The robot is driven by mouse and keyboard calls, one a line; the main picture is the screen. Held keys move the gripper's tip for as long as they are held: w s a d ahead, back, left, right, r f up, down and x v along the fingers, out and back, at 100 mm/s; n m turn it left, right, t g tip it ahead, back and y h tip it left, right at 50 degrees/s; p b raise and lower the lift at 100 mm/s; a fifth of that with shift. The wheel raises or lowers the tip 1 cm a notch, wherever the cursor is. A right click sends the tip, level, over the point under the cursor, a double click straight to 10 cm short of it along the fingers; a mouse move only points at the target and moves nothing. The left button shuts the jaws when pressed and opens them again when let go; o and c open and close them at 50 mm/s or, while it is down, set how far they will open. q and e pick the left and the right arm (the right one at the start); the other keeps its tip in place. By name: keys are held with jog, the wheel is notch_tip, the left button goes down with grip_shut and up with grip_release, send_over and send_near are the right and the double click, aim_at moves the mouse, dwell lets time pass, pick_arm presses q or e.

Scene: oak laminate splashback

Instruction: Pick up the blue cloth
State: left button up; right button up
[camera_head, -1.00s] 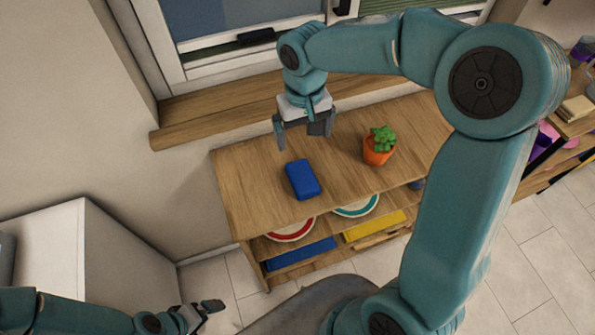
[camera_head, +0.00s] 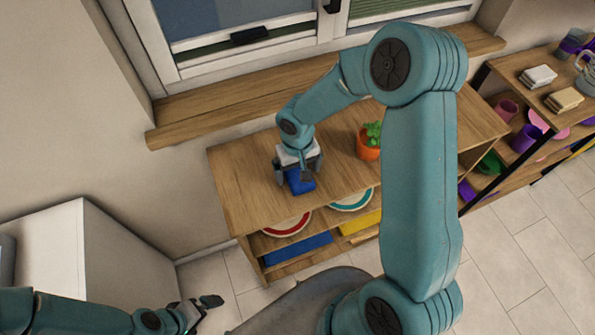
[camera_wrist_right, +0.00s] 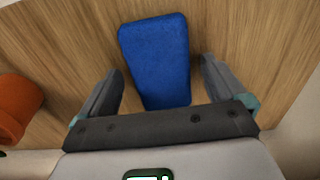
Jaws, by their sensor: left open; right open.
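The blue cloth (camera_head: 300,181) is a folded block lying on the wooden shelf top (camera_head: 236,190). In the right wrist view the cloth (camera_wrist_right: 157,55) lies ahead of the fingers, its near end reaching between them. My right gripper (camera_head: 298,178) is open over the cloth, with one finger on each side. In the right wrist view my right gripper (camera_wrist_right: 162,85) shows a gap between each finger and the cloth. The gripper hides part of the cloth in the head view. My left gripper (camera_head: 208,303) is at the lower left, away from the cloth, and looks open.
A potted plant (camera_head: 369,145) stands on the shelf top right of the cloth; its orange pot (camera_wrist_right: 15,108) is at the wrist view's left. Plates and folded cloths fill the shelf below. A window sill (camera_head: 230,103) runs behind. The shelf top left of the cloth is clear.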

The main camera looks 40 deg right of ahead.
aim_at(297, 171)
jog(key=shift+a+f, duration=0.1)
jog(key=shift+w+f, duration=0.1)
jog(key=c, duration=1)
jog(key=shift+c, duration=0.7)
notch_tip(297, 171, up, 20)
